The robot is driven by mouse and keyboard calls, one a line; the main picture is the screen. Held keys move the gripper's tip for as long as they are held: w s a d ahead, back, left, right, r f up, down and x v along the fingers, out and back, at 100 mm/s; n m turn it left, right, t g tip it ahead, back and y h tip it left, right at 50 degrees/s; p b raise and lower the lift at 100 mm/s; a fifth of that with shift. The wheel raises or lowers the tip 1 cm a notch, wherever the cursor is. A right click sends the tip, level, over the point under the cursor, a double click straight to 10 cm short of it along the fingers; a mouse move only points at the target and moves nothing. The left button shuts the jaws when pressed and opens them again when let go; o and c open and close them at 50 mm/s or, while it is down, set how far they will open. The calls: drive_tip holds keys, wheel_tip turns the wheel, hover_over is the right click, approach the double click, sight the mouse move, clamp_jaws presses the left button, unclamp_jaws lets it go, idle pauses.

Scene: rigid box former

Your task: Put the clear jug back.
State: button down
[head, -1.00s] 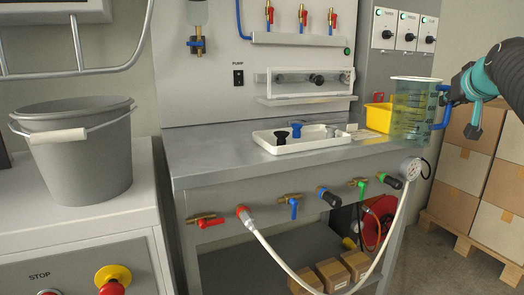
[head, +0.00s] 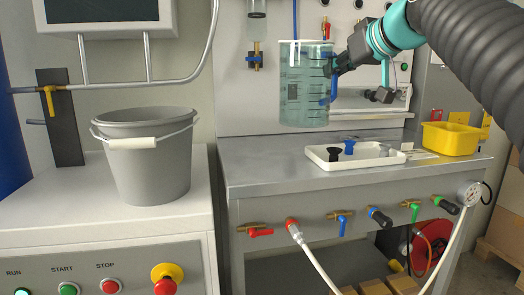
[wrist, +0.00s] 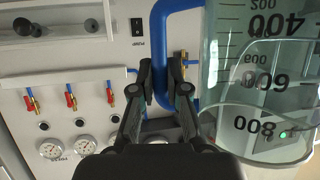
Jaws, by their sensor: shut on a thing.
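The clear jug (head: 303,88) is a see-through measuring jug with dark scale marks and a blue handle (head: 333,88). In the head view it is upright in the air, above the left part of the grey workbench and in front of the back panel. My gripper (head: 335,68) is shut on the blue handle from the right. In the wrist view the jug (wrist: 270,95) fills the right side, and its handle (wrist: 158,60) runs between the fingertips (wrist: 160,75). The jug looks empty.
A grey bucket (head: 150,165) stands on the white cabinet at left. The workbench (head: 265,170) carries a white tray (head: 355,160) with small fittings and a yellow bin (head: 450,138). Valves and a hose (head: 315,265) line its front edge. The bench's left end is bare.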

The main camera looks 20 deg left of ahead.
sight(315, 100)
drive_tip(key=w+a+f+b, duration=0.1)
drive_tip(key=a+f+b, duration=0.1)
drive_tip(key=a+f, duration=0.8)
drive_tip(key=shift+w+a+f, duration=0.4)
drive_tip(key=shift+a, duration=0.1)
drive_tip(key=c, duration=1.2)
unclamp_jaws()
drive_tip(key=shift+f, duration=0.1)
drive_tip(key=v, duration=1.2)
drive_tip(key=shift+b, duration=0.3)
